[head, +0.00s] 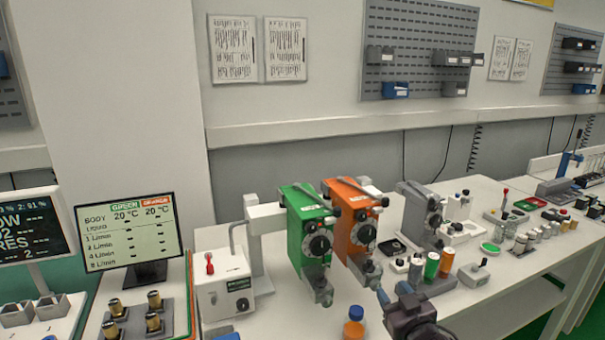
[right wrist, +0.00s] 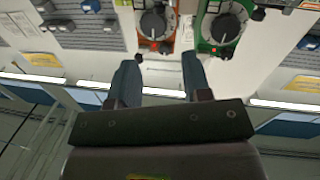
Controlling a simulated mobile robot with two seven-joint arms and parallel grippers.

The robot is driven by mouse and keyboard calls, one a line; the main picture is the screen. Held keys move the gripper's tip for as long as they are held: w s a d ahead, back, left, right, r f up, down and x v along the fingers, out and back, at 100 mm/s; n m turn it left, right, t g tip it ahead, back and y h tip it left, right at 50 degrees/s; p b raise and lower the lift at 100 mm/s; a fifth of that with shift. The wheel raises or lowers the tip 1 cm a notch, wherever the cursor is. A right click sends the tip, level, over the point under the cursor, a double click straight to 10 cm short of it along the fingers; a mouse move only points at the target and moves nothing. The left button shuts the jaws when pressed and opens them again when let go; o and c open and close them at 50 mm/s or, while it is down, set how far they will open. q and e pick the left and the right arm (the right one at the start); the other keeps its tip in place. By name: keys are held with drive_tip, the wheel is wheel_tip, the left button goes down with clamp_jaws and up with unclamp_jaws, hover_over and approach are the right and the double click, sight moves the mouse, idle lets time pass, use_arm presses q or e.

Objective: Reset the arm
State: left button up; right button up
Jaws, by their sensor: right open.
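My right gripper (head: 393,292) comes in at the bottom centre-right of the head view, over the front of the bench. In the right wrist view its two blue fingers (right wrist: 161,72) stand apart with nothing between them. The wrist picture looks upside down. Beyond the fingers are the orange vaporizer (right wrist: 155,22) and the green vaporizer (right wrist: 222,26). In the head view the green vaporizer (head: 305,225) and the orange vaporizer (head: 350,222) hang side by side, left of my right gripper and apart from it. My left gripper does not show.
A bottle with an orange body and blue cap (head: 354,325) stands close left of my right gripper. A grey vaporizer (head: 420,215) and green and orange cylinders (head: 432,265) stand behind it. A small grey block (head: 480,275) sits to the right. A screen (head: 130,232) stands at left.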

drive_tip(key=s+d+f+m+g+h, duration=0.1)
drive_tip(key=s+d+f+g, duration=0.2)
drive_tip(key=s+f, duration=0.7)
drive_tip(key=s+d+f+m+g+h+b, duration=0.1)
drive_tip(key=s+d+f+m+g+h, duration=0.1)
drive_tip(key=s+f, duration=0.9)
drive_tip(key=s+d+g, duration=0.1)
drive_tip(key=s, duration=0.7)
drive_tip(key=shift+d+h, duration=0.25)
drive_tip(key=shift+h, duration=0.05)
